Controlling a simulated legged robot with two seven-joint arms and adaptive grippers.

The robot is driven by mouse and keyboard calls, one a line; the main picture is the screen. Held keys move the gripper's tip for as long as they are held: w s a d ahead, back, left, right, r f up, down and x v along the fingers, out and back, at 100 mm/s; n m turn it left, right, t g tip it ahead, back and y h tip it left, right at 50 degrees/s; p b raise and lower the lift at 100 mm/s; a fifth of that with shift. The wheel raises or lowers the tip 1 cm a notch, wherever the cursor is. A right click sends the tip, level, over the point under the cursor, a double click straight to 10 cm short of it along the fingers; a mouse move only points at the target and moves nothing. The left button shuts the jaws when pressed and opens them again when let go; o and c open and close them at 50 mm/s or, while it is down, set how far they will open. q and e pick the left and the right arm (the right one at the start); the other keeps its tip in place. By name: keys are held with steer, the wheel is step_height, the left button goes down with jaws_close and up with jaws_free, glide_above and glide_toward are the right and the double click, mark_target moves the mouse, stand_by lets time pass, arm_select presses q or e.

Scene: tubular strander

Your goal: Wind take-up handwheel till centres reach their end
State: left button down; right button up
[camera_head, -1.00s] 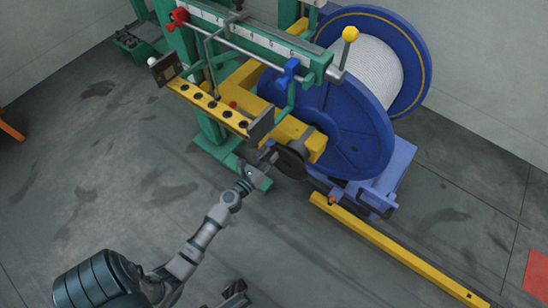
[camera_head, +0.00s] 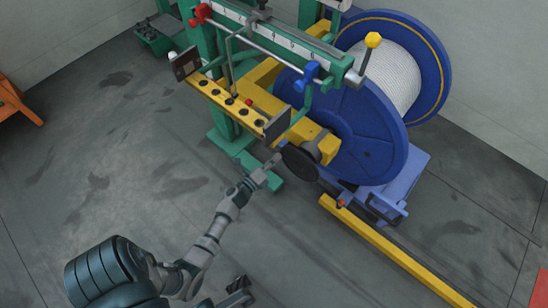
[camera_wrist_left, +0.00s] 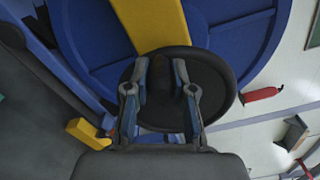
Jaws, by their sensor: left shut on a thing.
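The black handwheel (camera_head: 300,163) stands at the outer end of a yellow arm (camera_head: 323,147) beside the blue reel (camera_head: 365,130). In the left wrist view the wheel (camera_wrist_left: 214,82) is a dark round disc in front of the yellow arm (camera_wrist_left: 152,22). My left gripper (camera_head: 274,163) reaches it from the lower left. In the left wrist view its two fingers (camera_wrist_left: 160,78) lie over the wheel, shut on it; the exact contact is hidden. The centres are hidden by the reel and arms. A dark part at the bottom edge may be my right gripper (camera_head: 236,293); its jaws are unclear.
A green frame (camera_head: 232,125) with a scale and a yellow holed bar (camera_head: 228,103) stands above my left gripper. A yellow rail (camera_head: 390,250) runs along the floor at lower right. An orange stand (camera_head: 15,103) is far left. The left floor is clear.

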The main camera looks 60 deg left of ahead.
arm_select(q)
steer(key=shift+d+f+n, duration=0.2)
steer(key=shift+f+n, duration=0.25)
steer(key=shift+f, duration=0.05)
steer(key=shift+d+f+n, duration=0.15)
steer(key=shift+f+n, duration=0.3)
steer(key=shift+f, duration=0.1)
steer(key=c, duration=1)
jaws_free()
steer(key=shift+r, duration=0.25)
steer(key=shift+a, duration=0.1)
steer(key=shift+s, duration=0.25)
steer(key=v, duration=1.1)
steer(key=shift+s+f, duration=0.1)
steer(key=shift+s, duration=0.1)
